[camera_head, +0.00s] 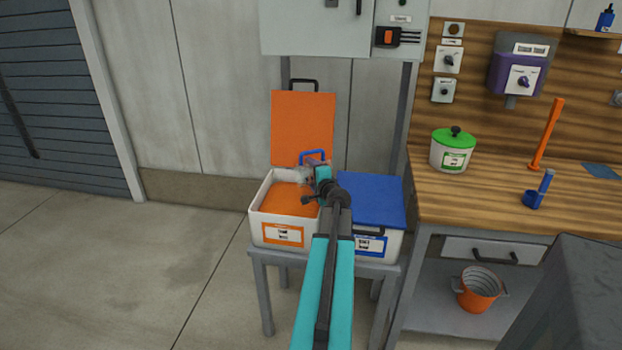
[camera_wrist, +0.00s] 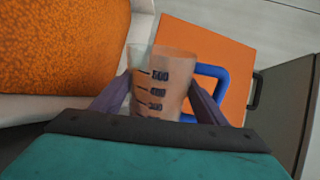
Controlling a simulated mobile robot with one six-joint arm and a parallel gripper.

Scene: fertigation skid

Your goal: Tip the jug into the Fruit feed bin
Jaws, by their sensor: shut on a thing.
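My gripper (camera_wrist: 158,98) is shut on a clear jug (camera_wrist: 160,80) with dark blue measuring marks and a blue handle. In the head view the jug (camera_head: 304,171) is small and partly hidden by my gripper (camera_head: 318,170). Its handle faces up, so it looks tilted, held over the back right of the white bin with an orange label (camera_head: 254,222). This bin is open and holds orange material, which fills the left of the wrist view. Its orange lid (camera_head: 303,125) stands raised behind. The label's words are too small to read. I cannot tell whether the jug holds anything.
A white bin with a shut blue lid (camera_head: 372,196) stands right beside it on the same grey stand (camera_head: 258,262). A grey cabinet (camera_head: 315,30) hangs above. A wooden workbench (camera_head: 495,195) with a green-lidded pot (camera_head: 452,155) is at right. The floor at left is clear.

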